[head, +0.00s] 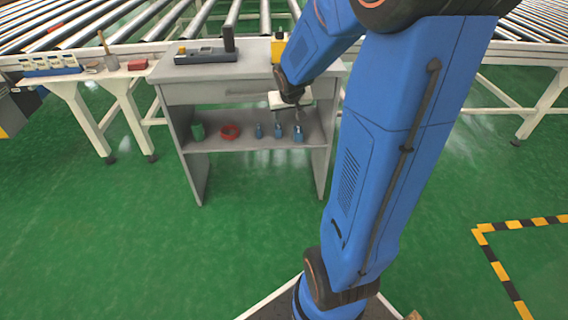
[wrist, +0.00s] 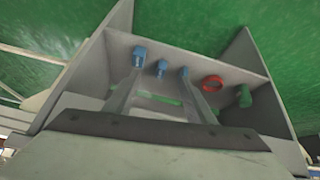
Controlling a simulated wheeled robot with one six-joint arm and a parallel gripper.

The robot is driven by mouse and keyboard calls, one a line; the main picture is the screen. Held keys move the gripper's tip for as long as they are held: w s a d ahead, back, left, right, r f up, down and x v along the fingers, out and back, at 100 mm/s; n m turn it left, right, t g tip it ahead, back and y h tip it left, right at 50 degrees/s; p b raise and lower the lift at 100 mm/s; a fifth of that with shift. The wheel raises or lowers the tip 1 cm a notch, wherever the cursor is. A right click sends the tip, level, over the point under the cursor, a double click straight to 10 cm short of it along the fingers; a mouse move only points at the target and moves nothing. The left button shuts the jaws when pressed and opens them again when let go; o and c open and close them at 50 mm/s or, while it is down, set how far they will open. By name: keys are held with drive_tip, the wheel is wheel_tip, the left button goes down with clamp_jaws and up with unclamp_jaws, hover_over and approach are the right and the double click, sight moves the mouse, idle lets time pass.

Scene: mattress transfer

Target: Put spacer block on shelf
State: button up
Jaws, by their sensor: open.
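The shelf (head: 212,144) is the lower board of a grey workbench and also shows in the wrist view (wrist: 232,69). Three small blue pieces stand on it towards the right, the rightmost (head: 298,134) below my gripper; one blue piece shows in the wrist view (wrist: 139,55). I cannot tell whether any of them is the spacer block. My gripper (head: 299,116) is at the front of the bench, below its top. In the wrist view its fingers (wrist: 161,80) are spread, with nothing seen held between them, and point towards the blue pieces.
A green cup (head: 198,131) and a red ring (head: 230,131) stand on the shelf's left part. A dark device (head: 205,56) and a yellow bottle (head: 277,48) are on the bench top. A red block (head: 137,64) lies on the left side table. Green floor in front is clear.

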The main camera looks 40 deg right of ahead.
drive_tip(key=s+a+r+n+y, duration=0.1)
drive_tip(key=s+a+r, duration=0.2)
drive_tip(key=s+a, duration=0.4)
drive_tip(key=s+a+r+n+y, duration=0.1)
drive_tip(key=s+a+r+n, duration=0.1)
drive_tip(key=s+a, duration=0.5)
drive_tip(key=s+a+r+n+y, duration=0.1)
drive_tip(key=s+a+r, duration=0.3)
drive_tip(key=s, duration=0.9)
drive_tip(key=a, duration=0.3)
drive_tip(key=shift+r+n+g, duration=0.3)
drive_tip(key=shift+n, duration=0.1)
drive_tip(key=shift+a, duration=0.1)
